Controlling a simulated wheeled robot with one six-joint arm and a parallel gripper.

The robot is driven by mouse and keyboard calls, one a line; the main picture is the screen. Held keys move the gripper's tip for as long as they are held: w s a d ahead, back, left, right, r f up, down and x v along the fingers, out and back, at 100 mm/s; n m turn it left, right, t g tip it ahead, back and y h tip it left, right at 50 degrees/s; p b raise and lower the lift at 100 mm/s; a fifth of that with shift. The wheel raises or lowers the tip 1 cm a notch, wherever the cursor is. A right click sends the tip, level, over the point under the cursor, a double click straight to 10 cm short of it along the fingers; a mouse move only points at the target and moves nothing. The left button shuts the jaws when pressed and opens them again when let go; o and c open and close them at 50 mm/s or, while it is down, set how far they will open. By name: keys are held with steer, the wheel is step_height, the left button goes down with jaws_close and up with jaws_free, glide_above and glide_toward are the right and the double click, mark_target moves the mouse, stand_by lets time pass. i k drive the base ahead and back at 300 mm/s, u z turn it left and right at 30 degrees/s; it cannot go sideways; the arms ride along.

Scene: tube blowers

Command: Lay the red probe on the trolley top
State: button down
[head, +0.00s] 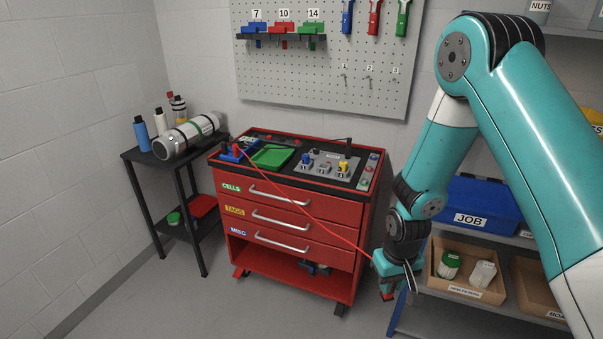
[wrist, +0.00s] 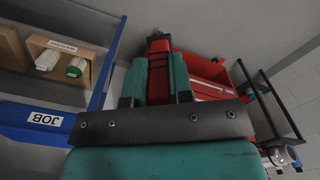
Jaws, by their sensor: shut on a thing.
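The red probe (wrist: 158,72) is between the two teal fingers of my gripper (wrist: 157,82) in the wrist view. My gripper (head: 394,280) is shut on it, low in front of the trolley's right side and apart from the trolley top. A little of the red probe (head: 387,291) shows below the fingers in the head view. A red lead (head: 310,217) runs from the blue device (head: 236,152) on the trolley top's left end to my gripper. The red trolley top (head: 280,179) has a black surface; it carries a green tray (head: 272,156) and a grey panel with several connectors (head: 325,163).
At the right is a shelf with a blue JOB bin (head: 482,207) and a cardboard box (head: 466,277) close to my gripper. A black side table (head: 141,160) with a metal cylinder (head: 186,136) stands left. The floor before the trolley is clear.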

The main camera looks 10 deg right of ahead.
mark_target(254, 156)
steer(key=u, duration=0.6)
steer(key=i, duration=0.45)
steer(key=u, duration=0.65)
steer(key=i, duration=1.6)
steer(key=z, duration=0.65)
